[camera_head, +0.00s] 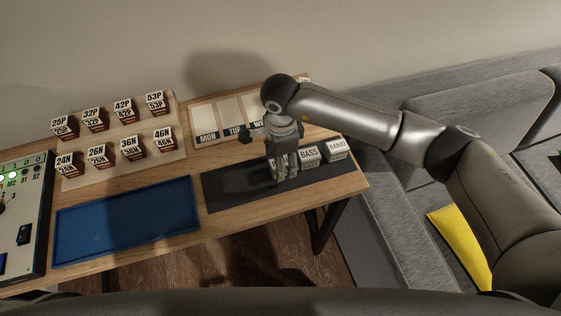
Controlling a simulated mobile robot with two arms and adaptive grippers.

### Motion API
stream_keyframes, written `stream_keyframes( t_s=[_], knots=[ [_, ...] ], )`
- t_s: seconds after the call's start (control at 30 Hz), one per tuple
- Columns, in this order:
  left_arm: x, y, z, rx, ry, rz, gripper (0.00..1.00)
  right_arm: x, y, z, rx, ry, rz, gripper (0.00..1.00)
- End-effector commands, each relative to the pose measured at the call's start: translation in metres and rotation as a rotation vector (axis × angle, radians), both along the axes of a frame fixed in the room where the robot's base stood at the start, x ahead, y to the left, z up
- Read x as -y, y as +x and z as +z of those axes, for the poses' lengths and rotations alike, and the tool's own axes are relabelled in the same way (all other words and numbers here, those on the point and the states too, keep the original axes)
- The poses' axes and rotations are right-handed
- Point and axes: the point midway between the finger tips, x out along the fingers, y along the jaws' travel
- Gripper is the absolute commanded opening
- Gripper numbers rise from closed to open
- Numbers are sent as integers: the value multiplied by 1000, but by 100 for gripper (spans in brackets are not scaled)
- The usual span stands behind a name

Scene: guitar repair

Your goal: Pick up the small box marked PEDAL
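No label reading PEDAL is legible. A pale box (272,168) on the black mat (228,186) is mostly covered by my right gripper (284,178), and its marking is hidden. The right gripper points down over this box from above. Its fingers are at the box, but whether they are open or closed on it is not clear. To its right on the mat stand a white box marked BASS (309,154) and one marked BANJO (336,149). My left gripper is not in view.
A blue tray (125,220) lies empty left of the mat. Several marked boxes stand on a pale board (85,178) behind it. A sectioned board (208,120) lies behind the mat. A control panel (22,210) is at the far left. A grey sofa (470,100) stands right.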

Motion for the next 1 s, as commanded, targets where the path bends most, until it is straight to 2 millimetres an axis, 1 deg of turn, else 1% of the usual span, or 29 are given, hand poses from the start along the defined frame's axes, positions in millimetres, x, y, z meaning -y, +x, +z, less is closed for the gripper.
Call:
stream_keyframes(
  t_s=[0.03,0.1,0.2,0.4,0.43,0.8,0.83,1.0],
  knots=[
    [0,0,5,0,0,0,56,0,-1,-5,-4,0,0,61],
    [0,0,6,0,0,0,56,0,-1,-14,-2,0,-1,61],
    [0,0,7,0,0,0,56,0,0,-20,0,1,0,61],
    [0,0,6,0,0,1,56,0,0,-22,1,1,0,61],
    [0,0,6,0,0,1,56,0,0,-22,1,1,0,59],
    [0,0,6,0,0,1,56,0,0,-21,1,1,0,12],
    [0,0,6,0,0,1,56,0,0,-21,1,1,0,9],
    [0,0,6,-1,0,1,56,0,0,-21,1,1,0,9]
  ],
)
